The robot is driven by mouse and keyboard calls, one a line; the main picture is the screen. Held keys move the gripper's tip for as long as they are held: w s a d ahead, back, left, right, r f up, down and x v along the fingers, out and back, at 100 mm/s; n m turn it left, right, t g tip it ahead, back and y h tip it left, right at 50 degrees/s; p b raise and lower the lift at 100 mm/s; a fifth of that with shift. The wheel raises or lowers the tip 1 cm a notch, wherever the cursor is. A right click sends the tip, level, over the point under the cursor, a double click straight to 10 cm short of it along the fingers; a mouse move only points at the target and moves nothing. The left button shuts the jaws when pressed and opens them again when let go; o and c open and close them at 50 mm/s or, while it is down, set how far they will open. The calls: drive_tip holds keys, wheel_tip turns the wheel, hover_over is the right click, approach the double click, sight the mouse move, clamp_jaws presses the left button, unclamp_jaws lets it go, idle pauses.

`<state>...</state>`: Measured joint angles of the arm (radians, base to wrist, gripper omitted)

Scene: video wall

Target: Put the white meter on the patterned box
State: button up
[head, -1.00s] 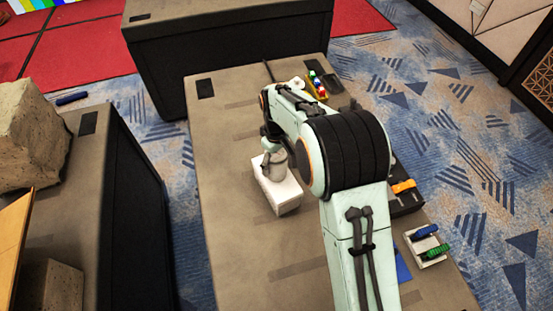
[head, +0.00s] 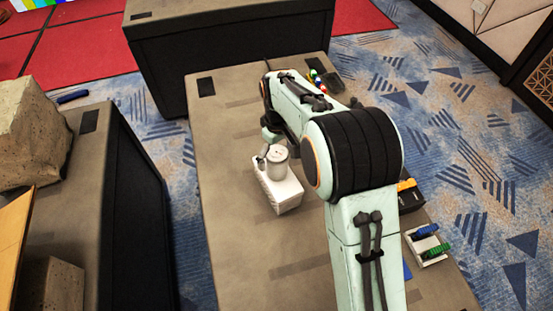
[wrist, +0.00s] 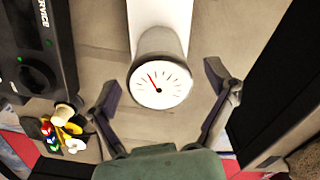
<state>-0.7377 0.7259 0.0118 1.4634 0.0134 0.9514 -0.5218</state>
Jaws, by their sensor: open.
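The white meter (head: 277,158), a short round can with a dial face, stands upright on one end of a white box (head: 285,195) on the table. In the wrist view the meter (wrist: 160,84) shows its dial and red needle, with the white box (wrist: 160,22) behind it. My gripper (wrist: 162,80) is open, with one finger on each side of the meter and a gap on both sides. In the head view a finger shows just left of the meter; my arm hides the rest.
A black device marked "SERVICE" (wrist: 38,45) lies to one side. A small holder with blue and green items (head: 427,245) sits at the right edge. The table's left side is clear.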

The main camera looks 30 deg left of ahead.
wheel_tip(320, 180, up, 9)
drive_tip(key=shift+r, duration=0.2)
drive_tip(key=s+d+r+m, duration=0.3)
drive_tip(key=d+m, duration=0.1)
drive_tip(key=d, duration=0.6)
drive_tip(key=s+d+r+m, duration=0.3)
drive_tip(key=s+d, duration=0.1)
drive_tip(key=d, duration=0.7)
drive_tip(key=s+d+f+m, duration=0.4)
drive_tip(key=s+d+m, duration=0.2)
drive_tip(key=s, duration=0.7)
drive_tip(key=shift+s+d+y, duration=0.35)
drive_tip(key=shift+d+y, duration=0.05)
drive_tip(key=shift+d, duration=0.6)
